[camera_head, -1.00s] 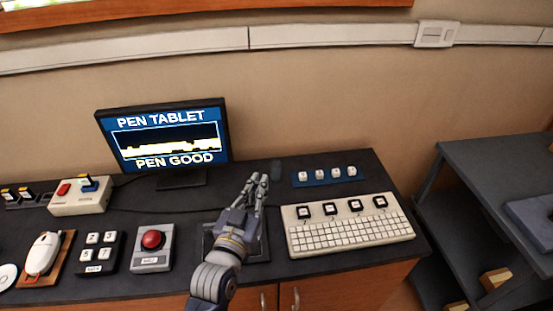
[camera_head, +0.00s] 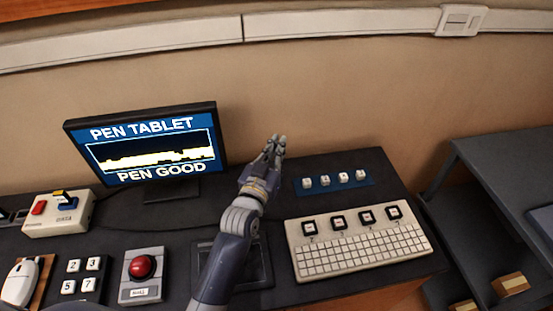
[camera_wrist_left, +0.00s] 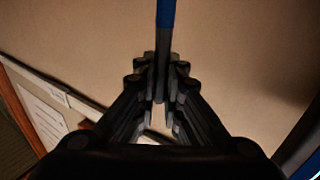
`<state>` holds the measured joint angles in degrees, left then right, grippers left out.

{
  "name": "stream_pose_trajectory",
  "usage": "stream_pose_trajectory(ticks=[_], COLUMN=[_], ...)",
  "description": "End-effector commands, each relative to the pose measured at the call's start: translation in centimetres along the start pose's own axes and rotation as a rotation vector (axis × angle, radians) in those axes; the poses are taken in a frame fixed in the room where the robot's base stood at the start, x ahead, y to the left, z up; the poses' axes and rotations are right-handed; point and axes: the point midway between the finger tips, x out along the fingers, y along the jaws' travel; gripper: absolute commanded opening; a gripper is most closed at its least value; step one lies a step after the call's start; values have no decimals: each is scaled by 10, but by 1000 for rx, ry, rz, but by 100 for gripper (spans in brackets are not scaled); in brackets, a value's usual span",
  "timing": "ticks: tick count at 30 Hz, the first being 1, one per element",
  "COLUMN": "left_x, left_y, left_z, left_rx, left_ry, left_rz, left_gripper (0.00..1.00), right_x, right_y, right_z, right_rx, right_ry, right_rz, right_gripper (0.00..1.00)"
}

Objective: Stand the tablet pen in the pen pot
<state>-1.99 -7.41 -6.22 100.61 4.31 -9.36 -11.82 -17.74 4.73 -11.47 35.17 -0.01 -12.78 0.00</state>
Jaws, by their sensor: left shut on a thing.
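My left gripper (camera_head: 277,143) is raised over the back of the dark counter, in front of the wall. In the left wrist view the gripper (camera_wrist_left: 160,95) is shut on the tablet pen (camera_wrist_left: 165,30), a slim stick with a blue upper part and a grey lower part between the fingers. I cannot make out the pen in the head view. The dark pen pot does not show clearly now; my gripper and forearm cover that part of the counter. The pen tablet (camera_head: 262,268) lies below, partly behind my left arm. My right gripper is out of view.
A monitor (camera_head: 152,152) reading "PEN TABLET" and "PEN GOOD" stands left of my arm. A cream keyboard (camera_head: 362,240) and a blue strip with white keys (camera_head: 335,184) lie to the right. A red button box (camera_head: 143,275) sits to the left. The wall is close behind.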

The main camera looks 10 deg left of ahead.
Motion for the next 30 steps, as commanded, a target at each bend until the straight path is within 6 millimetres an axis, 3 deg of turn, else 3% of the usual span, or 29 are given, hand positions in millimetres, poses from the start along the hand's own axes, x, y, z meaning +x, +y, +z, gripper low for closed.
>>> stream_pose_trajectory(ticks=[9, 20, 21, 23, 30], left_x=[0, 0, 0, 0, 0], left_y=[0, 0, 0, 0, 0], left_z=[38, 42, 41, 41, 41], left_rx=[1, 1, 1, 1, 1], left_ry=[0, 0, 1, 0, 0], left_rz=[0, 0, 0, 0, 0], left_gripper=[0, 0, 13, 26, 28], right_x=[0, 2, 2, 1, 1], right_y=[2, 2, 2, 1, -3], right_z=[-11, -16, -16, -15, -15], right_rx=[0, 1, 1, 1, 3], right_ry=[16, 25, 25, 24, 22], right_rz=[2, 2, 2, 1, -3], right_gripper=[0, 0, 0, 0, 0])
